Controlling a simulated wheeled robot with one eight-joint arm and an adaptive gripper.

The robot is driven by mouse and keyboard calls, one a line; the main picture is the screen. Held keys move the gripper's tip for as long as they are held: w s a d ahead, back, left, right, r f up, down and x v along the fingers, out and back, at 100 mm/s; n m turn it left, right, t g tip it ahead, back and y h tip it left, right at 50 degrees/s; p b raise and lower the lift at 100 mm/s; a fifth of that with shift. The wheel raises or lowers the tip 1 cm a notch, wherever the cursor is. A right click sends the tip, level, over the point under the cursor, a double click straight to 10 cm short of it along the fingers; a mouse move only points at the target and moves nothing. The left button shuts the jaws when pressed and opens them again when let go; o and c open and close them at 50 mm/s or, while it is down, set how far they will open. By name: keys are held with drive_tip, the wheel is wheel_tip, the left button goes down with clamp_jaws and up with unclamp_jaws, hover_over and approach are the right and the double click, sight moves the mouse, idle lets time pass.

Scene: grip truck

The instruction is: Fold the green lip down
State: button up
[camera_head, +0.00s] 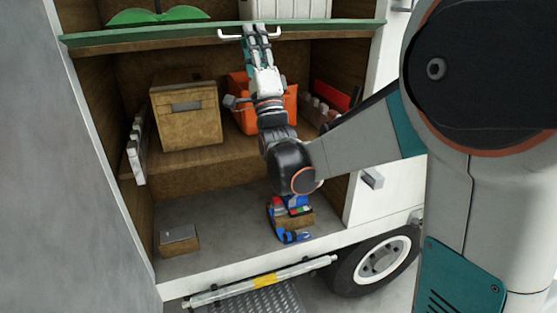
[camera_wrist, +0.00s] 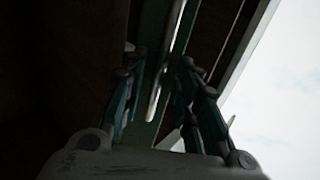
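The green lip (camera_head: 150,35) runs level across the top of the truck's open compartment. A white bar handle (camera_head: 229,34) is fixed to its front edge. My gripper (camera_head: 256,29) reaches up to the middle of this handle, fingers pointing up. In the wrist view my gripper (camera_wrist: 160,68) has its two fingers apart. The pale handle (camera_wrist: 174,35) and the green lip (camera_wrist: 150,50) run between or just beyond them. The picture is dark, and I cannot tell whether a finger touches the handle.
Below the lip, a wooden box (camera_head: 187,112) and an orange crate (camera_head: 241,112) stand on the shelf. A blue item (camera_head: 279,224) and a small box (camera_head: 180,240) lie on the lower floor. A green object (camera_head: 160,15) lies above the lip.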

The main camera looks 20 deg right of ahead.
drive_tip(key=r+g+p, duration=0.1)
drive_tip(key=g+p, duration=0.2)
drive_tip(key=p, duration=0.2)
drive_tip(key=r+g+p, duration=0.2)
drive_tip(key=g+p, duration=0.1)
drive_tip(key=p, duration=0.3)
drive_tip(key=r+g+p, duration=0.1)
drive_tip(key=g+p, duration=0.2)
drive_tip(key=p, duration=0.3)
drive_tip(key=shift+w+r, duration=0.25)
drive_tip(key=shift+r, duration=0.1)
drive_tip(key=s+f+b, duration=0.2)
drive_tip(key=s, duration=1.1)
drive_tip(key=s+f+n+g+b, duration=0.2)
drive_tip(key=f+n+b, duration=0.2)
drive_tip(key=f+b, duration=0.4)
drive_tip(key=s+f+n+g+b, duration=0.3)
drive_tip(key=f+b, duration=0.6)
drive_tip(key=f, duration=1)
drive_tip(key=shift+s+a+f+n, duration=0.15)
drive_tip(key=shift+s+a+n, duration=0.25)
drive_tip(key=shift+n, duration=0.6)
